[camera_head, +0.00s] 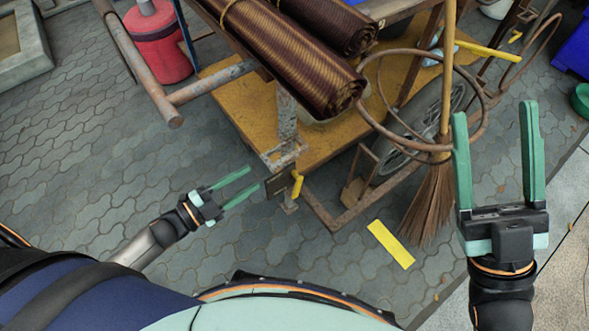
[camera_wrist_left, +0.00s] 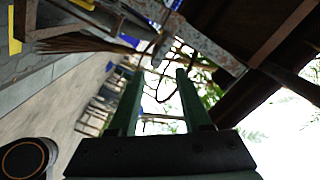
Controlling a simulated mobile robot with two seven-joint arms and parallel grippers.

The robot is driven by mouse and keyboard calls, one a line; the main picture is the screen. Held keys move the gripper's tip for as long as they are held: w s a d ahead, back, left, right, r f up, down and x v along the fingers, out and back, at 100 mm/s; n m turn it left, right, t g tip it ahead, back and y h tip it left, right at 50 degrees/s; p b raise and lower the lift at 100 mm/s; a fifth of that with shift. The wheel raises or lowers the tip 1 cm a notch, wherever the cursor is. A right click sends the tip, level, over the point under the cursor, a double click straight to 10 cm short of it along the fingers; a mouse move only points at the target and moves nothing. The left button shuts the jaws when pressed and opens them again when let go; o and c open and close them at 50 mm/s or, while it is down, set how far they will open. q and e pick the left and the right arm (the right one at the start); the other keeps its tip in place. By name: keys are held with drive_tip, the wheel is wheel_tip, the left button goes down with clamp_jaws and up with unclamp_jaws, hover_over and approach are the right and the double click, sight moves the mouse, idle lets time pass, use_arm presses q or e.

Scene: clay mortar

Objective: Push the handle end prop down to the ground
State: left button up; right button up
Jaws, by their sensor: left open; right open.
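The cart's rusty pipe handle (camera_head: 170,105) crosses the upper left of the head view. A worn metal post (camera_head: 286,118), apparently the prop at the handle end, comes down from the cart frame to a dark plate and a yellow piece (camera_head: 297,184). My left gripper (camera_head: 253,178) is open and empty, just left of the dark plate, fingers pointing at it; contact cannot be told. In the left wrist view the open fingers (camera_wrist_left: 156,75) have a worn metal bar (camera_wrist_left: 205,42) beyond them. My right gripper (camera_head: 494,110) is open and empty at the right.
The cart's yellow deck (camera_head: 240,110) carries brown rolls (camera_head: 300,60). A straw broom (camera_head: 430,205) and a rusty ring (camera_head: 375,110) stand near my right gripper. A yellow strip (camera_head: 390,244) lies on the paving. A red canister (camera_head: 158,45) stands behind. The paving at left is clear.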

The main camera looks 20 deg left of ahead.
use_arm(q)
drive_tip(key=b, duration=0.3)
approach(301, 151)
drive_tip(key=shift+m+h, duration=0.3)
drive_tip(key=x, duration=0.4)
drive_tip(key=f+x, duration=0.1)
drive_tip(key=x, duration=0.1)
drive_tip(key=shift+w+a, duration=0.15)
drive_tip(key=shift+w, duration=0.3)
use_arm(e)
drive_tip(key=shift+s+a+f+y, duration=0.1)
drive_tip(key=shift+s+f+y, duration=0.15)
drive_tip(key=shift+f, duration=0.3)
drive_tip(key=shift+s+a+f+y, duration=0.1)
drive_tip(key=shift+s+f+y, duration=0.15)
drive_tip(key=shift+f, duration=0.3)
use_arm(q)
clamp_jaws()
use_arm(e)
drive_tip(key=shift+w, duration=0.1)
use_arm(q)
drive_tip(key=shift+r, duration=0.1)
